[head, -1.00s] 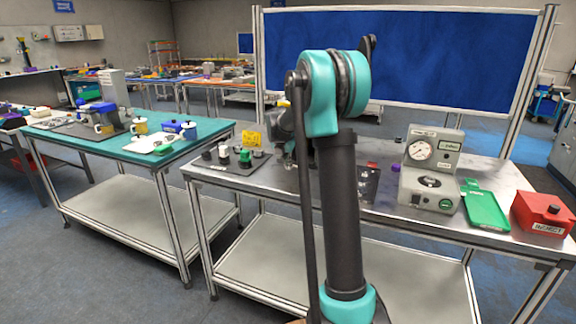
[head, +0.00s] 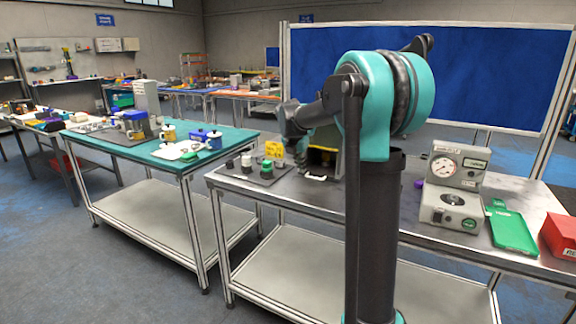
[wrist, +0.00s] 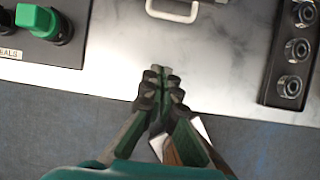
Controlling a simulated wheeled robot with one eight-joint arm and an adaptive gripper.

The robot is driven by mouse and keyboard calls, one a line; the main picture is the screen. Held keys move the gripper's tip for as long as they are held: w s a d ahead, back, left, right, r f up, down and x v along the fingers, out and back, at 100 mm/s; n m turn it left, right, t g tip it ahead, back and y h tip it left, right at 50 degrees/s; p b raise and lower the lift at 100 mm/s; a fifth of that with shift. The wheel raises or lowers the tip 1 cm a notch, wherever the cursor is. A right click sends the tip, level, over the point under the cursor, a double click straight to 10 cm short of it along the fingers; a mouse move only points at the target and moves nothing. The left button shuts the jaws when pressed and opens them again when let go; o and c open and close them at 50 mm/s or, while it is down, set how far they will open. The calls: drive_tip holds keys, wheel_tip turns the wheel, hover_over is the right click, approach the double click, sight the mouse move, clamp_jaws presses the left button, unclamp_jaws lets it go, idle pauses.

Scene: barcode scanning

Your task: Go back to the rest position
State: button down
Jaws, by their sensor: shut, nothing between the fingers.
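My gripper (wrist: 162,75) is in the wrist view, its fingers closed together with nothing between them. It points down over the front edge of the metal workbench (wrist: 110,82), apart from the things on the bench. In the head view my arm rises in front of the bench and bends left at the top; the fingertips cannot be made out there.
A dark panel with a green knob (wrist: 38,21) lies left, a white handle (wrist: 172,9) ahead, and a dark block with round sockets (wrist: 292,55) right. The gauge unit (head: 454,187), green tray (head: 512,230) and red box (head: 560,236) stand right. A teal-topped table (head: 140,150) is left.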

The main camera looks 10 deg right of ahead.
drive_tip(key=s+f+m+y, duration=0.1)
drive_tip(key=s+f+m, duration=0.5)
drive_tip(key=s+m, duration=0.3)
drive_tip(key=s+f+m+y, duration=0.1)
drive_tip(key=s+f+m, duration=0.6)
drive_tip(key=s, duration=0.8)
drive_tip(key=s+f+m+y, duration=0.1)
drive_tip(key=s+f+m, duration=0.5)
drive_tip(key=s+m, duration=0.6)
drive_tip(key=shift+s+d+f, duration=0.2)
drive_tip(key=shift+s+f, duration=0.2)
drive_tip(key=shift+s, duration=0.2)
